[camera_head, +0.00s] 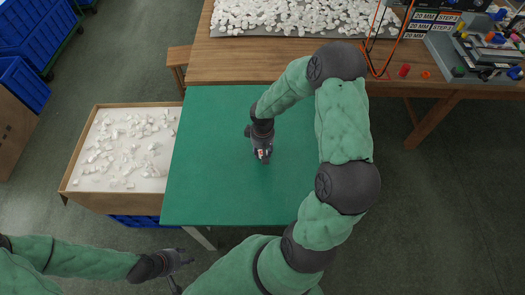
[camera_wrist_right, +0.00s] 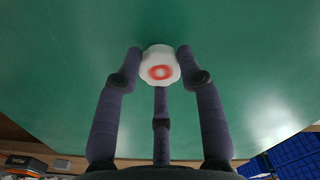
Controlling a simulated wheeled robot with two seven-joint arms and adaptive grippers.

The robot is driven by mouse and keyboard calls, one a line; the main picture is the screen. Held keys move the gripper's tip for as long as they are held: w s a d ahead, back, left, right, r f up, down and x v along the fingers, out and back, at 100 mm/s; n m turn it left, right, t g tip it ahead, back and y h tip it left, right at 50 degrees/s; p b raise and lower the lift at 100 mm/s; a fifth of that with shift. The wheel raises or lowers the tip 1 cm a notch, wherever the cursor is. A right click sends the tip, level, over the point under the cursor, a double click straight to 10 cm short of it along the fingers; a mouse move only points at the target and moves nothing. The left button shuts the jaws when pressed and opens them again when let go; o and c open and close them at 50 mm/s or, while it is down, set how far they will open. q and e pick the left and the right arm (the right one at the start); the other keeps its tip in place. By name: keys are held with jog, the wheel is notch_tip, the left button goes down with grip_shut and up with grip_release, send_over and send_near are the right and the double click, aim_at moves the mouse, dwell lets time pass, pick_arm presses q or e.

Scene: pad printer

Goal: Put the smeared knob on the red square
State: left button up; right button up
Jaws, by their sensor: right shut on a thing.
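A white knob (camera_wrist_right: 160,66) with a blurred red ring print on its face sits between the dark fingers of my right gripper (camera_wrist_right: 160,75) in the right wrist view. My right gripper (camera_head: 262,153) is shut on it over the middle of the green table (camera_head: 205,160). In the head view only a small white and red bit of the knob shows. I cannot tell whether the knob touches the table. My left gripper (camera_head: 177,268) has its fingers spread and empty, off the table's front left corner. I see no red square in either view.
A shallow box (camera_head: 88,188) of white parts stands left of the green table. A wooden bench (camera_head: 240,65) behind holds a tray of white parts, boxes and a machine (camera_head: 485,50). Blue crates (camera_head: 35,30) stand at far left. The green tabletop around my right gripper looks bare.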

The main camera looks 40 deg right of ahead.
jog(key=shift+f, duration=0.1)
jog(key=o, duration=0.4)
jog(key=shift+f, duration=0.1)
jog(key=o, duration=0.4)
